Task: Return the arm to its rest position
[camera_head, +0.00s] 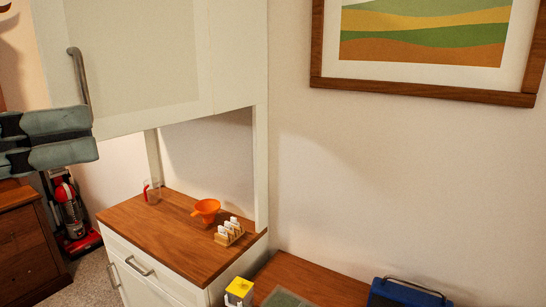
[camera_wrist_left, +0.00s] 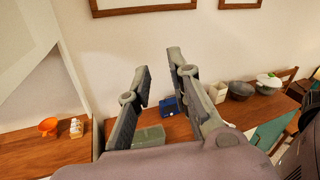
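My left gripper (camera_head: 92,136) is at the left edge of the head view, in front of the white hutch's upper door (camera_head: 135,50) and just below its grey handle (camera_head: 79,75). Its two grey fingers are apart with nothing between them. In the left wrist view the gripper (camera_wrist_left: 159,65) also shows open and empty, with the wall and a wooden table behind it. Most of my left arm is outside the head view. My right gripper is not seen.
The hutch counter (camera_head: 150,230) holds a glass cup (camera_head: 152,192), an orange funnel (camera_head: 206,208) and a small rack (camera_head: 229,232). A blue box (camera_head: 405,295) and yellow item (camera_head: 239,290) are lower right. Bowls (camera_wrist_left: 240,91) stand on the table (camera_wrist_left: 175,130). A red vacuum (camera_head: 70,212) stands left.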

